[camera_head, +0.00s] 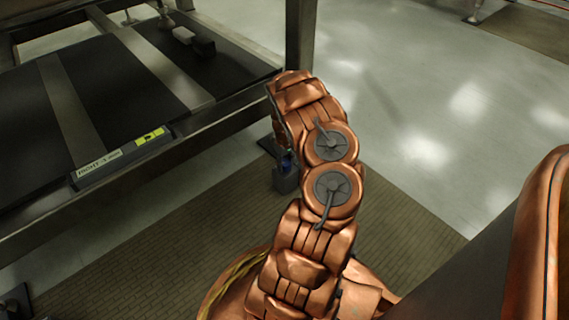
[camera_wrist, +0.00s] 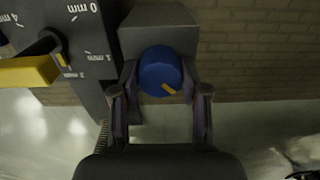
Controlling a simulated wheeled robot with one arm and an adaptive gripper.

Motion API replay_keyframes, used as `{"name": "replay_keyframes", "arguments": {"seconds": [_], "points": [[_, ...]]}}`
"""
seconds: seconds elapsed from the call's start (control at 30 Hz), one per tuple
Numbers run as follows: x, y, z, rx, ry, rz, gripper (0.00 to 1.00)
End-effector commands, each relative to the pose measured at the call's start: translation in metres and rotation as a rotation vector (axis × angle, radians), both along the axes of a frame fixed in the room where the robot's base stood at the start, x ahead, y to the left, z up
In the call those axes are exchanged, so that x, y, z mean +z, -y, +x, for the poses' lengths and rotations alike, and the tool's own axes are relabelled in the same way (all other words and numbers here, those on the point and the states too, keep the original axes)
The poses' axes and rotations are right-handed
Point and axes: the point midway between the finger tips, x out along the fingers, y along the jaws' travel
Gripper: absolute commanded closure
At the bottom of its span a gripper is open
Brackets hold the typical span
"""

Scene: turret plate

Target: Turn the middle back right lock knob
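A round blue knob (camera_wrist: 158,66) with a short yellow mark at its lower right sits on the face of a dark grey block (camera_wrist: 158,32) in the wrist view. My gripper (camera_wrist: 160,78) is open, with one finger on each side of the knob. Narrow gaps seem to show between the fingers and the knob, but contact is hard to judge. In the head view a small bit of blue (camera_head: 287,160) shows beside my arm, above a dark block (camera_head: 285,181). My arm hides most of my gripper there.
A dark plate with mm markings (camera_wrist: 88,45) and a yellow lever (camera_wrist: 28,71) stands close left of my gripper in the wrist view. In the head view a metal-framed table (camera_head: 150,160) with a label fills the left. Open floor (camera_head: 430,130) lies right.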

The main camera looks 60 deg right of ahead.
Motion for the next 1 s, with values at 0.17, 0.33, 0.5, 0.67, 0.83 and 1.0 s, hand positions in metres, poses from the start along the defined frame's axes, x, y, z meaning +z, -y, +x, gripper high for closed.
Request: {"name": "replay_keyframes", "arguments": {"seconds": [0.17, 0.33, 0.5, 0.67, 0.83, 1.0], "points": [[-0.0002, -0.0008, 0.0003, 0.0, 0.0, 0.002, 0.78], [0.0003, -0.0044, 0.0008, -0.001, 0.0, 0.001, 0.9], [0.0001, -0.0039, 0.0019, -0.004, -0.001, 0.004, 0.9], [0.0009, -0.0035, 0.0023, -0.029, -0.001, 0.005, 0.9], [0.0023, -0.0035, 0.0031, -0.076, 0.0, 0.005, 0.9], [0.0026, -0.0039, 0.0027, -0.141, 0.0, 0.005, 0.9]]}}
